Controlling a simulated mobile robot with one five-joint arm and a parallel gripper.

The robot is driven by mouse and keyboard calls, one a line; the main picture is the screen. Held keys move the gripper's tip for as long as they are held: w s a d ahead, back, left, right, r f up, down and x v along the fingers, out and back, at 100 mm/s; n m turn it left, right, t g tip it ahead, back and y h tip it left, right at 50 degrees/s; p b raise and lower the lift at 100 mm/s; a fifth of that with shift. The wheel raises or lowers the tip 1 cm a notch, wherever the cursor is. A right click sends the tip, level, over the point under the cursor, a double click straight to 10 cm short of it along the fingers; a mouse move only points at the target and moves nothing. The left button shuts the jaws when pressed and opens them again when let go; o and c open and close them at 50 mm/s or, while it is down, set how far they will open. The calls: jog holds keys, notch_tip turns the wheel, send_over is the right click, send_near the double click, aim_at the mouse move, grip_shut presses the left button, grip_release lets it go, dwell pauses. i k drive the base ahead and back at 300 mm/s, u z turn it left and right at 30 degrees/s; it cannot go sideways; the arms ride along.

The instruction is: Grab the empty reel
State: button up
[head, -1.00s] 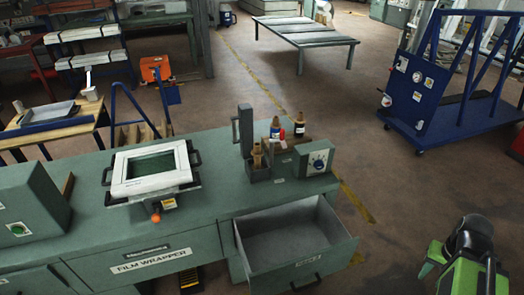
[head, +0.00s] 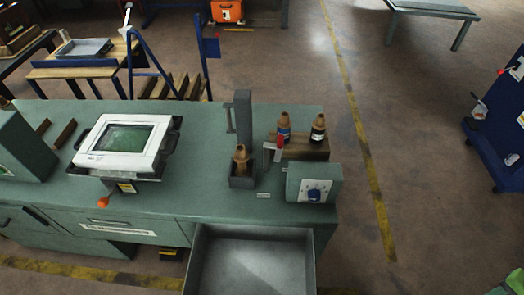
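I cannot make out an empty reel in the head view. The film wrapper bench (head: 215,205) crosses the lower part of the picture. Its drawer (head: 250,262) is pulled open at the front, and the part of its inside that shows looks empty. The drawer's front is cut off by the bottom edge. A green part, probably of my arm, shows in the bottom right corner. My gripper's fingers are not in view.
A white-framed screen device (head: 122,142) with an orange knob stands on the bench. A brown bottle (head: 240,160) sits in a grey holder. Two bottles stand on a wooden block (head: 305,148) behind a dial box (head: 314,184).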

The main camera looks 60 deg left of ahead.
aim_at(241, 156)
jog(key=u, duration=0.45)
jog(key=k, duration=0.15)
jog(key=u, duration=3.15)
jog(key=i, duration=0.95)
jog(key=u, duration=0.2)
jog(key=k, duration=0.8)
jog(key=z, duration=0.2)
jog(key=i, duration=0.8)
jog(key=u, duration=0.15)
